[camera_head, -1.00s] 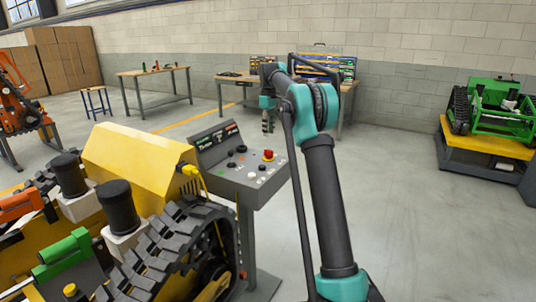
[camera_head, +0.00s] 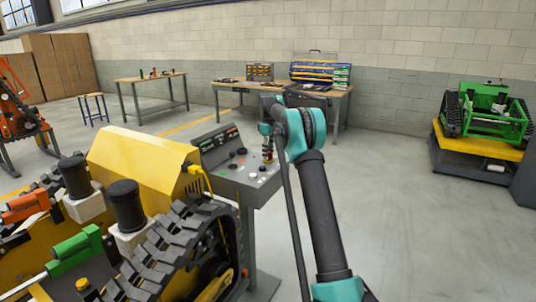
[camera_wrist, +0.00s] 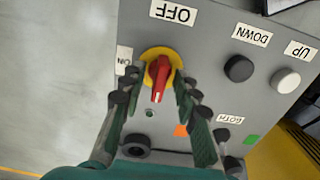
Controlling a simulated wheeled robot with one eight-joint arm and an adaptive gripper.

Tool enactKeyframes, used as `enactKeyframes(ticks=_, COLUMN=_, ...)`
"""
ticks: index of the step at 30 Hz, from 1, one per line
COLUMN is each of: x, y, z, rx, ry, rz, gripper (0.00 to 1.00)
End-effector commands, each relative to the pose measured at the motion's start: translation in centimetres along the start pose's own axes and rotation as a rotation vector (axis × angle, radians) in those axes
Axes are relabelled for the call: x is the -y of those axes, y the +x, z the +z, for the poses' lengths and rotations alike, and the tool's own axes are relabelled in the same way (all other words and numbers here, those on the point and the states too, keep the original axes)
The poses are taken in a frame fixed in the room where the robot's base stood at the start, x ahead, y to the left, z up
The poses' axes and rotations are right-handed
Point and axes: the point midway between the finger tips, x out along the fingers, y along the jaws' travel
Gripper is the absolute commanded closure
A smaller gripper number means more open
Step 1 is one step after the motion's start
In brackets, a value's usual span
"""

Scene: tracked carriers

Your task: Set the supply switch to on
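The supply switch (camera_wrist: 160,72) is a red rotary knob on a round yellow base, on the grey control panel (camera_wrist: 215,60). Its red handle runs up and down in the wrist view, in line with the OFF label (camera_wrist: 172,13). The ON label (camera_wrist: 123,60) is to its left, partly covered by a finger. My gripper (camera_wrist: 155,96) is open, with one finger on each side of the red handle; I cannot tell whether either touches it. In the head view my gripper (camera_head: 267,150) is at the panel and largely hides the switch.
A black button (camera_wrist: 238,68) and a white button (camera_wrist: 286,80) sit right of the switch, under DOWN and UP labels. A yellow tracked carrier (camera_head: 140,155) stands close left of the panel. The floor (camera_head: 400,220) to the right is clear.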

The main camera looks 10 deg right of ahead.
Motion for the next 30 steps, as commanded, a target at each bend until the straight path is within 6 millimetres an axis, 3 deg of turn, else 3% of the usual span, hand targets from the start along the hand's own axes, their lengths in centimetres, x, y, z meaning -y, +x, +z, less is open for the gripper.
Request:
enactKeyframes(ticks=1, x=0.01, y=-0.01, z=0.0, rx=0.0, ry=0.0, rz=0.0, gripper=0.74)
enactKeyframes(ticks=8, x=0.01, y=-0.03, z=0.0, rx=0.0, ry=0.0, rz=0.0, gripper=1.0)
enactKeyframes(ticks=20, x=0.02, y=-0.05, z=0.0, rx=0.0, ry=0.027, rz=0.0, gripper=1.0)
enactKeyframes(ticks=30, x=0.01, y=-0.07, z=0.0, rx=0.0, ry=0.226, rz=0.0, gripper=1.0)
